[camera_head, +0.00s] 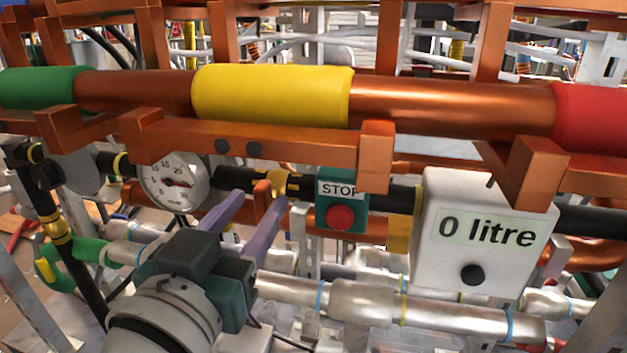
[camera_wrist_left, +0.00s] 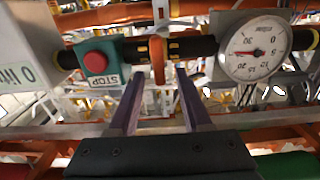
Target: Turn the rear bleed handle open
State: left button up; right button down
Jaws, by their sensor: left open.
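My left gripper (camera_head: 259,203) is open, its two purple fingers pointing at the black pipe behind the copper frame. It also shows in the left wrist view (camera_wrist_left: 160,76), fingers apart. A small orange handle (camera_head: 262,189) sits at a yellow fitting on that pipe, just beyond the fingertips. In the left wrist view the orange handle (camera_wrist_left: 158,60) stands upright in line with the gap between the fingers. I cannot tell whether they touch it. No label shows that this is the rear bleed handle. My right gripper is not in view.
A pressure gauge (camera_head: 174,182) is left of the fingers. A red STOP button (camera_head: 341,217) on a green box and a white "0 litre" box (camera_head: 481,235) are to the right. A copper beam (camera_head: 290,143) crosses above; silver pipes (camera_head: 362,303) run below.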

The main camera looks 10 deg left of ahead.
pick_arm(q)
jog(key=shift+w+d, duration=0.1)
jog(key=shift+w, duration=1.35)
grip_shut()
